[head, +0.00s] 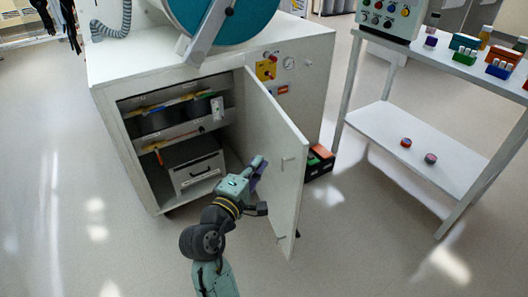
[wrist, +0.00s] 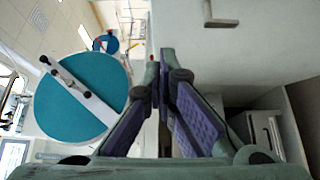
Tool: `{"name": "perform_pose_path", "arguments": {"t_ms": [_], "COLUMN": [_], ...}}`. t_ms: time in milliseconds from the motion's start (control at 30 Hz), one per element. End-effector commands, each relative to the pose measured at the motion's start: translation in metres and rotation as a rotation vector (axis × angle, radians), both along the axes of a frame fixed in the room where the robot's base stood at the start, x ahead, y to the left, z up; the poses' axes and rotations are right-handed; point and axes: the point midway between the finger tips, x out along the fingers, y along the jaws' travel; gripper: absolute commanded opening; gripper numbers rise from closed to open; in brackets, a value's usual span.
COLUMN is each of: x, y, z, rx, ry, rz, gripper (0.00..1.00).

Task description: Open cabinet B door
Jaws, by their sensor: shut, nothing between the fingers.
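The cabinet (head: 110,140) stands at the left in the head view, with its front open. Its white door (head: 275,140) is hinged on the right side and swung well out toward me, showing its inner face. My gripper (head: 258,178) is low in front of the opening, beside the inner face of the door; I cannot tell whether it touches the door. In the wrist view my gripper (wrist: 163,75) has its purple-padded fingers together at the tips, with nothing seen between them. No letter B can be read on the cabinet.
Inside are shelves with dark bins and a grey drawer box (head: 195,170). A glovebox with a round teal port cover (head: 225,12) sits above. A black crate (head: 318,162) lies on the floor behind the door. A white table (head: 415,150) stands right. The floor in front is clear.

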Motion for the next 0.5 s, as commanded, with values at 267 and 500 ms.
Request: {"name": "perform_pose_path", "arguments": {"t_ms": [267,500], "x": [0.055,0.087], "y": [-0.02,-0.046], "z": [0.004,0.003], "rx": [0.002,0.005], "ry": [-0.004,-0.002], "rz": [0.0,0.001], "gripper": [0.0,0.0]}}
